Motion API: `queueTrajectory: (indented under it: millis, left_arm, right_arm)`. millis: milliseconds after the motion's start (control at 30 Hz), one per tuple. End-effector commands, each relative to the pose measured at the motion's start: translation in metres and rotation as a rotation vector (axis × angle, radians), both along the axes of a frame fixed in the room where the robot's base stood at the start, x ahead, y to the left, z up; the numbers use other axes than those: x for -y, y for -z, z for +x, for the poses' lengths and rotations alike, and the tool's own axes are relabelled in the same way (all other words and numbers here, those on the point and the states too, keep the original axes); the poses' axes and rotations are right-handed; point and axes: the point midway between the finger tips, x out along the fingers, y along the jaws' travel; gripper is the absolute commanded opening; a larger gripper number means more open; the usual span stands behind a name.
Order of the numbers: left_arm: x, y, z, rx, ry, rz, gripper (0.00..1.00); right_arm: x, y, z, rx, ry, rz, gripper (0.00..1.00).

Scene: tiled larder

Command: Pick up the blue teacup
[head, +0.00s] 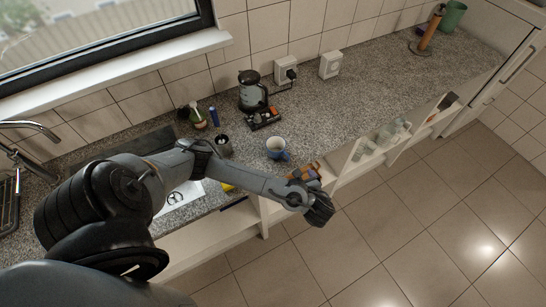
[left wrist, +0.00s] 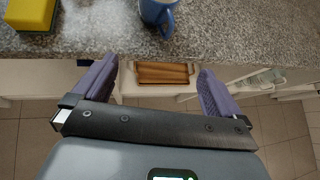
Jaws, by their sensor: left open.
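The blue teacup (head: 276,148) stands upright on the granite counter near its front edge in the head view; its inside looks pale. In the left wrist view the blue teacup (left wrist: 158,13) is at the top, partly cut off by the frame, with its handle toward me. My left gripper (head: 322,212) is out in front of the counter edge, to the lower right of the cup and apart from it. In the left wrist view the two purple fingers of my left gripper (left wrist: 157,88) are spread apart with nothing between them. My right gripper is not in view.
A yellow sponge (left wrist: 30,14) lies left of the cup. A kettle (head: 252,92), a dark cup (head: 223,146) and a small black tray (head: 264,119) stand behind it. A wooden item (left wrist: 162,72) sits on a shelf below the counter. The counter to the right is mostly clear.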

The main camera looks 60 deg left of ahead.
Motion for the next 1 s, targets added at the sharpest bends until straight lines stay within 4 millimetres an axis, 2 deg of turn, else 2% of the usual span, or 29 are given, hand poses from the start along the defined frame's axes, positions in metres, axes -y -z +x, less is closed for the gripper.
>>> queueTrajectory:
  millis: [33,100,300,533,867,1000]
  left_arm:
    - [-0.026,0.005,0.005,-0.015,-0.007,0.079,1.00]
    - [-0.051,0.003,0.007,-0.036,-0.019,0.152,1.00]
    - [-0.091,0.003,0.010,-0.063,-0.035,0.240,1.00]
    - [-0.120,0.013,0.013,-0.064,-0.037,0.242,1.00]
    - [-0.138,0.021,0.017,-0.062,-0.036,0.239,1.00]
    - [-0.153,0.030,0.022,-0.063,-0.035,0.239,1.00]
  right_arm:
    - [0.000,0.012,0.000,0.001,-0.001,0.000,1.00]
    - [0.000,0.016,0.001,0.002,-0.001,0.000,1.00]
    - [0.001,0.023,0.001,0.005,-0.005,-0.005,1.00]
    - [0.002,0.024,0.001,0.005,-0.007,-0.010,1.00]
    - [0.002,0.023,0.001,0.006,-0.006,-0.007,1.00]
    - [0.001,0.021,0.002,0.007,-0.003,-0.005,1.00]
